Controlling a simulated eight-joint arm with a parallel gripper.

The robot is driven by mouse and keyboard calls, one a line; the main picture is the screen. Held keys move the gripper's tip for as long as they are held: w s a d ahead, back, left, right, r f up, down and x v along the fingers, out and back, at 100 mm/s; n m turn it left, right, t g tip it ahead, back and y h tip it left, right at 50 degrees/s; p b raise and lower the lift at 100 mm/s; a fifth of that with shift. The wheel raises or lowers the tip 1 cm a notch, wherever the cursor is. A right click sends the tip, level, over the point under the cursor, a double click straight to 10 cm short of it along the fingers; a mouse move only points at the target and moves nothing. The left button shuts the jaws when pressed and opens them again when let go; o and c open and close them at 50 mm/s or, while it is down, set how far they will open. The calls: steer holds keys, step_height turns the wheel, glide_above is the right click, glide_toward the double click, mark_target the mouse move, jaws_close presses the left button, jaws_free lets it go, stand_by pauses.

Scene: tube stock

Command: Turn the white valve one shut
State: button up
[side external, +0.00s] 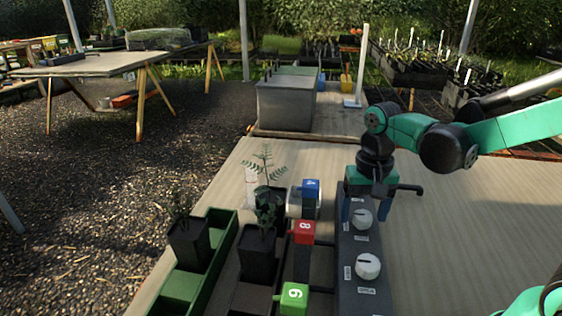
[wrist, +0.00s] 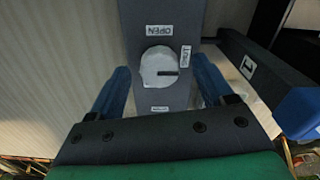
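A white valve knob (wrist: 158,66) sits on a dark grey panel (wrist: 150,12) in the wrist view. Its dark pointer line points right, toward a small label that is hard to read; the OPEN label (wrist: 160,30) is above it. My gripper (wrist: 163,76) is open, its two blue fingers on either side of the knob with gaps showing. In the side view my gripper (side external: 361,207) is over the panel's far part, by the far white knob (side external: 361,219). A second white knob (side external: 368,266) sits nearer on the panel. Whether the fingertips reach down beside the knob is unclear.
Left of the panel stand posts with a blue block (side external: 311,187), a red block (side external: 303,231) and a green block (side external: 293,297). Potted plants (side external: 258,252) and a green tray (side external: 220,240) lie further left. The tabletop (side external: 450,235) right of the panel is clear.

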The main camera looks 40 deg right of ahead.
mark_target(364, 220)
steer(key=shift+r, duration=0.1)
steer(key=shift+r, duration=2.7)
steer(key=n+t, duration=0.1)
steer(key=s+a+n+t, duration=0.1)
steer(key=shift+n+t, duration=0.4)
steer(key=shift+s+a+f+n+t, duration=0.15)
steer(key=shift+a+n+t, duration=0.1)
steer(key=shift+n+t, duration=0.35)
steer(key=shift+s+a+r+n+t, duration=0.1)
steer(key=shift+a+n+t, duration=0.1)
steer(key=shift+n+t, duration=0.4)
steer(key=shift+a+f+n+t, duration=0.1)
steer(key=shift+a+n+t, duration=0.2)
steer(key=shift+n+t, duration=0.65)
